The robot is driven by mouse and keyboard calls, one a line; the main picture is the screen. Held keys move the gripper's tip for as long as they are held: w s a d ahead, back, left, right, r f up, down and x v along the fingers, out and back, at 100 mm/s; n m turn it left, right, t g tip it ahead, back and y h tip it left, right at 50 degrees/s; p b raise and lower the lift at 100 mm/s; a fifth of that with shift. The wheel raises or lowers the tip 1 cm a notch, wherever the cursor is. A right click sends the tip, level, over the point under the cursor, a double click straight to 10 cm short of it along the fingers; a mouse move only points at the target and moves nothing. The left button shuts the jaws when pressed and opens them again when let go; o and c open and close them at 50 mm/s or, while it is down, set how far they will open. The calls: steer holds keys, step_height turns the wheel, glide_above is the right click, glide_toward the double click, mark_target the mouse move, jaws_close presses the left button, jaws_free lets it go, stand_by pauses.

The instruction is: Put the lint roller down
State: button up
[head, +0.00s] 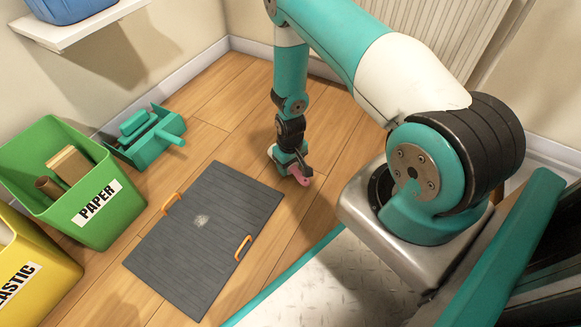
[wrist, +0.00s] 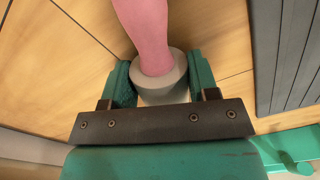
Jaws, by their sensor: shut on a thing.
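My gripper (head: 290,166) points down close to the wooden floor, right of the dark grey mat. In the wrist view, its two teal fingers (wrist: 160,82) are shut on the lint roller's pale grey roll (wrist: 158,95). The roller's pink handle (wrist: 146,30) extends away from the gripper over the floor. In the head view, only part of the pink lint roller (head: 300,178) shows beside the fingers. The gripper hides the rest. I cannot tell whether the roller touches the floor.
The dark grey mat (head: 230,215) has orange handles and a pale patch. A teal dustpan set (head: 150,138), a green PAPER bin (head: 95,215) and a yellow PLASTIC bin (head: 40,275) stand left. A shelf (head: 85,27) is above. Floor around the gripper is bare.

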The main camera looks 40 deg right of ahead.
steer(key=shift+r, duration=0.1)
steer(key=o, duration=0.8)
steer(key=shift+o, duration=0.2)
